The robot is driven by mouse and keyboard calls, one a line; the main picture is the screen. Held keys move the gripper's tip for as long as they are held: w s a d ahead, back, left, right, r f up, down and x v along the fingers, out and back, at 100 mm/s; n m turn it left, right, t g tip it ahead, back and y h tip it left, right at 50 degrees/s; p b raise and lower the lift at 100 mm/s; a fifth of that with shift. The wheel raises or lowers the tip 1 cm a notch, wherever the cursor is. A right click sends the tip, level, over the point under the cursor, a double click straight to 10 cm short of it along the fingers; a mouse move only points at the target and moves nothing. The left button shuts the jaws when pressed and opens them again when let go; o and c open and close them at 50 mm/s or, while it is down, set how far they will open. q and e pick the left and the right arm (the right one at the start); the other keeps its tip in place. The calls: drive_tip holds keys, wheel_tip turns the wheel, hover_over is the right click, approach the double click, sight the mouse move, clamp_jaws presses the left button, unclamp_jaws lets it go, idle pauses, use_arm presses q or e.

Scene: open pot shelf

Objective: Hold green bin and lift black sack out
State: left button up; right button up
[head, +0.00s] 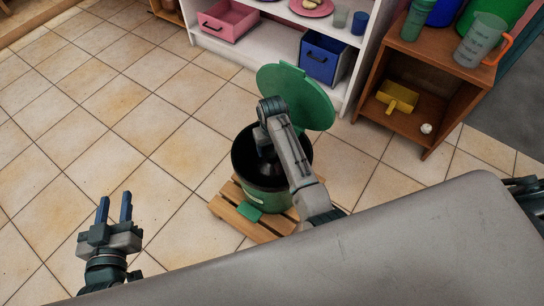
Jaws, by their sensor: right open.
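The green bin (262,202) stands upright with its round green lid (318,100) swung open at the back. The black sack (243,158) shows as a dark lining inside the bin's mouth, hard to tell from the bin's inner wall. My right arm reaches over the bin from the right, and my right gripper (264,150) points down into the mouth, open; its fingertips are hard to make out against the black. My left gripper (115,207) is open and empty, low over the floor at the left, well apart from the bin.
The bin stands on a wooden slatted base (232,206). A white shelf (270,50) with a pink bin (228,20) and a blue bin (325,57) stands behind. A wooden shelf (372,90) stands at the right. Tiled floor at the left is clear.

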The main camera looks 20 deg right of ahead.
sight(272, 153)
wheel_tip(272, 153, down, 5)
drive_tip(key=shift+f+b, duration=0.15)
drive_tip(key=shift+b, duration=0.6)
drive_tip(key=shift+f, duration=0.4)
use_arm(q)
wheel_tip(272, 153, up, 11)
drive_tip(key=w+t, duration=0.1)
drive_tip(key=t, duration=0.5)
drive_tip(key=shift+w+a+f+m+t, duration=0.2)
drive_tip(key=shift+a+m+t, duration=0.1)
drive_tip(key=shift+m+t, duration=0.1)
use_arm(e)
clamp_jaws()
drive_tip(key=shift+c, duration=0.3)
unclamp_jaws()
